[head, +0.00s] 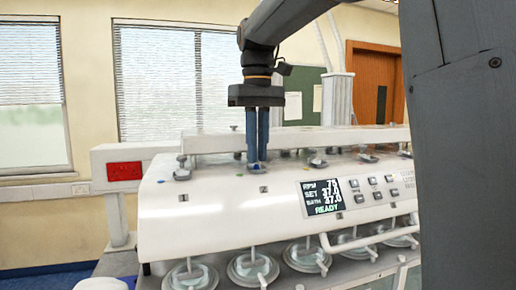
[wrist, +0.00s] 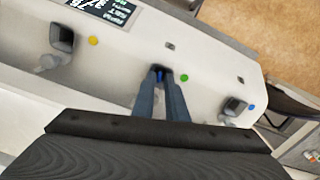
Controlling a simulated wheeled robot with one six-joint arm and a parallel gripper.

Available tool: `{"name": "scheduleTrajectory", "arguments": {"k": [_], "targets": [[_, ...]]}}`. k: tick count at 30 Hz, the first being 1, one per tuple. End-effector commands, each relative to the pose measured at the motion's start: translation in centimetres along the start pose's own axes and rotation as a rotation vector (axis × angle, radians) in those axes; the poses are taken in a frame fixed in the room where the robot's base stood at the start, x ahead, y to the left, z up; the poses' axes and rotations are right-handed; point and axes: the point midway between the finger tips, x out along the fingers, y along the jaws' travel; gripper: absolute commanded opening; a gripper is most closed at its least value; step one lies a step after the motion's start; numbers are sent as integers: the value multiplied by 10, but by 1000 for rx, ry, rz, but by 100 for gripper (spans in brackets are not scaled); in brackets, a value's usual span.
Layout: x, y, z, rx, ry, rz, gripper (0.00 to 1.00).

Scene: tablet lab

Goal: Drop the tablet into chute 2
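My gripper (head: 257,168) points straight down at the white apparatus, at the place behind the number 2 label (head: 263,190). Its two blue-grey fingers are close together, with a thin gap between them. In the wrist view the fingertips (wrist: 160,76) show small blue and dark patches; I cannot tell whether these are pads or a held tablet. No tablet can be made out clearly. The fingers hide the opening of chute 2, and I cannot tell whether the tips touch it. A green dot (wrist: 184,78) lies beside the fingertips.
Chute 1's fitting (head: 181,173) stands to the left, above the number 1 label (head: 184,198). More fittings (head: 316,160) run to the right. A display (head: 322,197) reads READY. Several glass vessels (head: 190,275) hang below the front panel. A red panel (head: 125,171) is at the left.

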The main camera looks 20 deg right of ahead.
Motion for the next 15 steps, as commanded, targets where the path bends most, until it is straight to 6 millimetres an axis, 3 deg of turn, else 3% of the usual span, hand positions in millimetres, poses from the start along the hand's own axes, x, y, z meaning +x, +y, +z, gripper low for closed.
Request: {"name": "scheduleTrajectory", "arguments": {"k": [10,15], "targets": [[-1,0,0,0,0,0,22],[-16,0,-1,0,3,1,22]]}}
